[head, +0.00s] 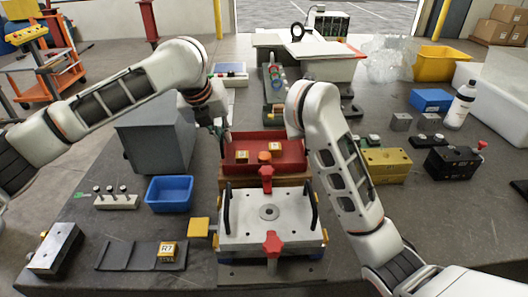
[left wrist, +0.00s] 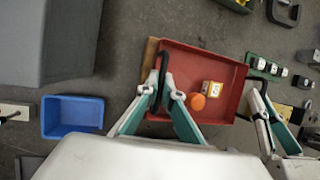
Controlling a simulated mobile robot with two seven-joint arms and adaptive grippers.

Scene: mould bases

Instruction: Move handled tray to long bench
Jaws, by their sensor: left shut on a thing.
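The handled tray (head: 290,158) is a red, shallow tray with black handles at its two ends, and it also shows in the left wrist view (left wrist: 222,66). It holds yellow-orange blocks (head: 241,156) and an orange round piece (head: 264,157). A wooden board shows under its near edge; I cannot tell whether they touch. My left gripper (head: 219,132) is shut on the left handle. My right gripper (left wrist: 261,90) is at the right handle, its fingers closed around it; in the head view my right forearm hides it. The dark grey worktop (head: 345,260) lies beneath; I cannot tell whether it is the long bench.
A grey mould base (head: 255,228) with black handles and red knobs stands in front of the tray. A grey box (head: 155,145) and a blue bin (head: 169,194) are at left. A yellow block (head: 386,165) and a black block (head: 452,162) stand at right.

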